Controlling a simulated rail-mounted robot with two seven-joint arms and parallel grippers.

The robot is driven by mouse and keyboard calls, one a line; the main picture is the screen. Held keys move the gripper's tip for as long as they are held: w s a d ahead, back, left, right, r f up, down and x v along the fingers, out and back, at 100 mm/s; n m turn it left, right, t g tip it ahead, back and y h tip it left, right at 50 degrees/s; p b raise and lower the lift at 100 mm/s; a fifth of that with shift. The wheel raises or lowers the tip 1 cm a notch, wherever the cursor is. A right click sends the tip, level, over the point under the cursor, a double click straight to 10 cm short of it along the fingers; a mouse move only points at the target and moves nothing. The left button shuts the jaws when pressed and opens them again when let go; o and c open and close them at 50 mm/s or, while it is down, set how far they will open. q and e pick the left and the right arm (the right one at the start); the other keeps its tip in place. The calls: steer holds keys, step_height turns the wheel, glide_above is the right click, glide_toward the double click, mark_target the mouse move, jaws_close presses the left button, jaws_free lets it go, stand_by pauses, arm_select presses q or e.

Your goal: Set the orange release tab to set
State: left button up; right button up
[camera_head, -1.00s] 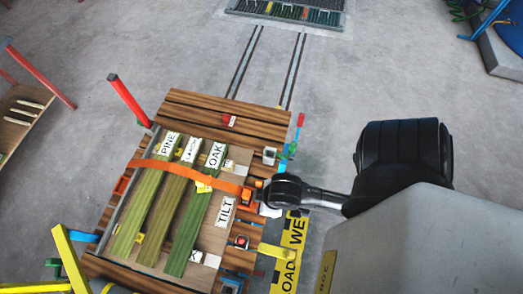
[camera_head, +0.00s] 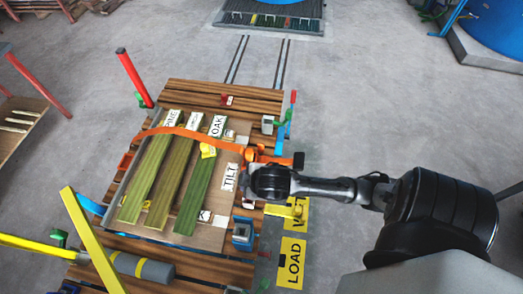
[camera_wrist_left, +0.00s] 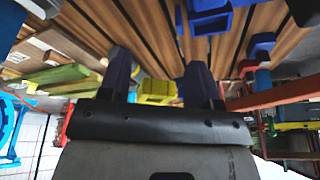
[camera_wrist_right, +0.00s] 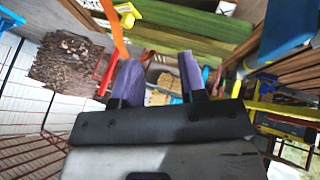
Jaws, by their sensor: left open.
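An orange strap (camera_head: 185,132) crosses the green boards on the wooden cart and ends at an orange buckle (camera_head: 252,155) on the cart's right side. An orange lever with a dark end (camera_head: 280,160) sticks out to the right there; I cannot tell whether it is the release tab, or read its setting. One black arm reaches in from the right, its end just below the buckle; its fingertips are hidden. My left gripper (camera_wrist_left: 158,72) is open and empty before a yellow part (camera_wrist_left: 157,90). My right gripper (camera_wrist_right: 158,75) is open and empty; an orange strap (camera_wrist_right: 113,30) shows beyond.
Labelled boards (camera_head: 150,185) lie on the cart (camera_head: 215,92). A TILT label (camera_head: 229,177), a blue block (camera_head: 243,232) and a yellow bracket (camera_head: 287,210) are near the arm.

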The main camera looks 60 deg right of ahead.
steer(key=w+d+f+n+h+b, duration=0.1)
steer(key=w+d+f+n+b, duration=0.15)
steer(key=w+d, duration=0.35)
steer(key=m+g+y+b, duration=0.3)
steer(key=m+y+b, duration=0.1)
steer(key=m+y, duration=0.15)
glide_toward(261, 144)
steer(key=shift+n, duration=0.4)
steer(key=b+x, duration=0.2)
steer(key=x, duration=0.6)
steer(key=shift+d+f+b, duration=0.1)
steer(key=shift+b, duration=0.3)
arm_select(q)
step_height(261, 144, down, 11)
arm_select(e)
steer(key=shift+x, duration=0.85)
